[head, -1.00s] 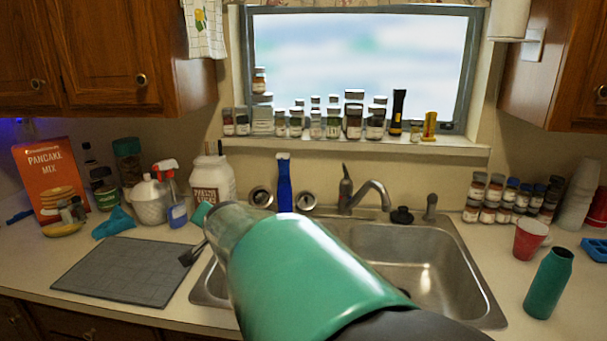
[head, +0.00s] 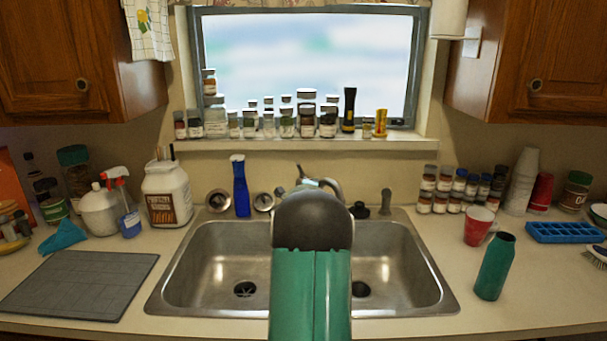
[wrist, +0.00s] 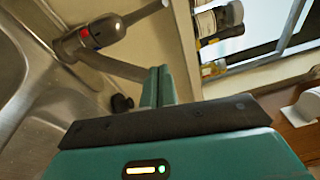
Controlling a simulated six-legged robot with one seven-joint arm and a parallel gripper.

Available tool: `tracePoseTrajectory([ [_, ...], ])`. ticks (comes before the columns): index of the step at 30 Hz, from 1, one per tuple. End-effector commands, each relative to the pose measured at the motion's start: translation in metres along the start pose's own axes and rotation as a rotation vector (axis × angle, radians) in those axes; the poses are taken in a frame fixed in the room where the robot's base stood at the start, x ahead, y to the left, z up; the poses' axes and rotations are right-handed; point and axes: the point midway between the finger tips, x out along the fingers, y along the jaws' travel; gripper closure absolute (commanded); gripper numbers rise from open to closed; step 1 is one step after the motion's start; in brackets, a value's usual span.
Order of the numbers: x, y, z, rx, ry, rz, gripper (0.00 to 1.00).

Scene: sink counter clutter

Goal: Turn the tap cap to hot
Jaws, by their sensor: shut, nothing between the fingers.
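The metal tap (head: 330,187) stands at the back of the double sink, its lower part hidden behind my arm in the head view. In the wrist view its rounded cap (wrist: 108,30) shows at upper left with a small red mark on its end. My gripper (wrist: 160,72) shows as two green fingers held together, empty, below and right of the cap in the picture. They appear apart from it. In the head view my arm hides the gripper.
The steel sink (head: 215,245) lies below. A blue bottle (head: 241,188) stands left of the tap, and a dark stopper (head: 361,210) and sprayer (head: 386,200) stand right. Several jars line the sill (head: 300,143). A green bottle (head: 495,266) stands at right.

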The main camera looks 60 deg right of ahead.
Motion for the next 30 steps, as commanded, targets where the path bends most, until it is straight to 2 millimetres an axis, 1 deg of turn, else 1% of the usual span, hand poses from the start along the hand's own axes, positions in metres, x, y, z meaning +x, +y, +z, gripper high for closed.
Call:
tracePoseTrajectory([
  [1, 0.010, 0.001, 0.001, 0.001, -0.001, 0.000, 1.00],
  [3, 0.023, 0.002, 0.001, 0.001, -0.002, 0.002, 1.00],
  [11, 0.066, 0.002, 0.002, 0.000, -0.004, 0.001, 1.00],
  [12, 0.070, 0.001, 0.005, 0.000, -0.006, 0.001, 1.00],
  [15, 0.072, 0.001, 0.025, -0.001, -0.009, 0.002, 1.00],
  [18, 0.075, 0.001, 0.035, -0.001, -0.007, 0.001, 1.00],
  [22, 0.076, 0.001, 0.040, -0.002, -0.005, 0.002, 1.00],
  [30, 0.076, 0.001, 0.041, -0.002, -0.005, 0.002, 1.00],
])
